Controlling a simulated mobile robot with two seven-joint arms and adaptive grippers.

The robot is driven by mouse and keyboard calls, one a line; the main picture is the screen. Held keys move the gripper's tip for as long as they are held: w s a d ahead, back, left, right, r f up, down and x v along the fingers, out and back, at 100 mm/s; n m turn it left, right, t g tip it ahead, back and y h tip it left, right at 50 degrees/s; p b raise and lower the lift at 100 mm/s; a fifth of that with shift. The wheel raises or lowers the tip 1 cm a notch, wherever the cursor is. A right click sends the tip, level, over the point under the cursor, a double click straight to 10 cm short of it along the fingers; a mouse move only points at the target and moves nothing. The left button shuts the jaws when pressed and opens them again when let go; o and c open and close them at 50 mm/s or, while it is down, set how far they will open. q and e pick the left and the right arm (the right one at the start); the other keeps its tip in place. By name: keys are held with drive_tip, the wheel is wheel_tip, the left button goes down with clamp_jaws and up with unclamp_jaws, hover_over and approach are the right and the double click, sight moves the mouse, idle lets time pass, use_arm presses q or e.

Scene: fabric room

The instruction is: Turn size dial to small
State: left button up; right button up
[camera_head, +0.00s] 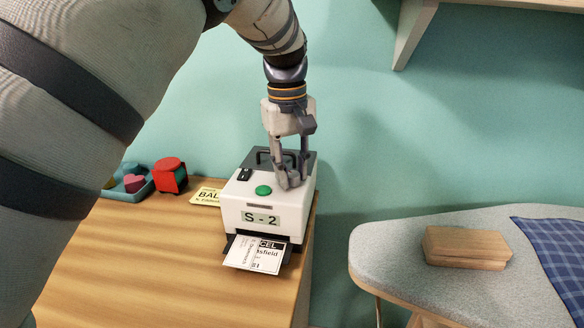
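A white box-shaped machine (245,201) with a grey top stands near the right end of the wooden table. Its front carries a plate reading "S - 2" (261,220). A green button (263,190) and a black switch (244,174) are on its top. My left gripper (291,183) points down over the right part of the machine's top, fingertips at or very near the surface. No size dial can be made out; the fingers cover that spot. Whether they grip anything is unclear. My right gripper is not in view.
A printed label (254,254) sticks out at the machine's front. A yellow card (206,196), a red block (170,175) and a blue tray (124,187) with colored pieces lie to the left. An ironing board (395,249) with a wooden block (466,248) stands right, across a gap.

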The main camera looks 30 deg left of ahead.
use_arm(q)
drive_tip(key=o, duration=0.4)
wheel_tip(320, 180, up, 12)
drive_tip(key=shift+s+a, duration=0.25)
drive_tip(key=shift+s, duration=0.05)
drive_tip(key=shift+f, duration=0.1)
